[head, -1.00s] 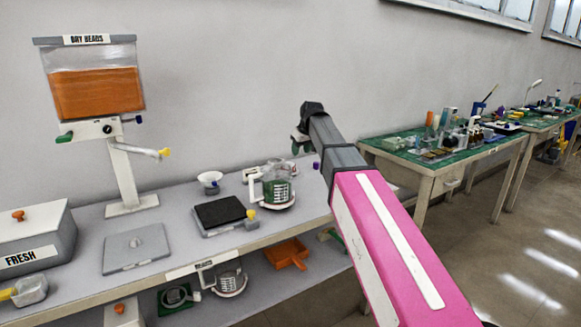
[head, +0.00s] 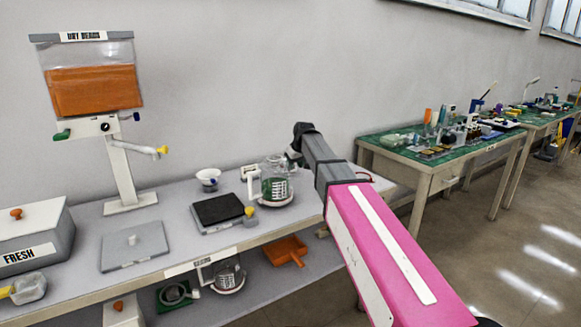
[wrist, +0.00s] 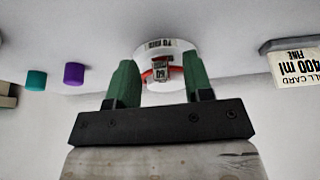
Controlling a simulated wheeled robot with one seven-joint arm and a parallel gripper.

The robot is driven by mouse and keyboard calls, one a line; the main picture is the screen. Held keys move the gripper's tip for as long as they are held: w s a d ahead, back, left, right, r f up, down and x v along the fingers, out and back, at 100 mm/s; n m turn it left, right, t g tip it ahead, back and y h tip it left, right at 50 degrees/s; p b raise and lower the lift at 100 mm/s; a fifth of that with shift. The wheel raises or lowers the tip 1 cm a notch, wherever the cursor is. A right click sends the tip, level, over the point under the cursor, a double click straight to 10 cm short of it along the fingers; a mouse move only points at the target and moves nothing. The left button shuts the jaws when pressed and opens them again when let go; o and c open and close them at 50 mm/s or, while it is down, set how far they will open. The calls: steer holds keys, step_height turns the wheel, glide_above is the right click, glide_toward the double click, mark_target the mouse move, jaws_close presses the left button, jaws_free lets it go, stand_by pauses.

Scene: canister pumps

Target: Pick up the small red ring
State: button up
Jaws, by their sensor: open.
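The small red ring (wrist: 147,74) shows in the wrist view as a red arc at a round white labelled piece (wrist: 168,50). Part of it is hidden by the label and the finger, and I cannot tell whether it lies around or on that piece. My gripper (wrist: 160,82) is open, with its two green fingers on either side of the ring and white piece. Nothing is clearly held. In the head view my arm hides most of the gripper, and a bit of red (head: 365,176) shows just right of the arm.
A purple cylinder (wrist: 73,73) and a teal one (wrist: 36,80) stand left in the wrist view; a 400 ml fill card (wrist: 298,68) is at right.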

jaws_close()
stand_by(0.3)
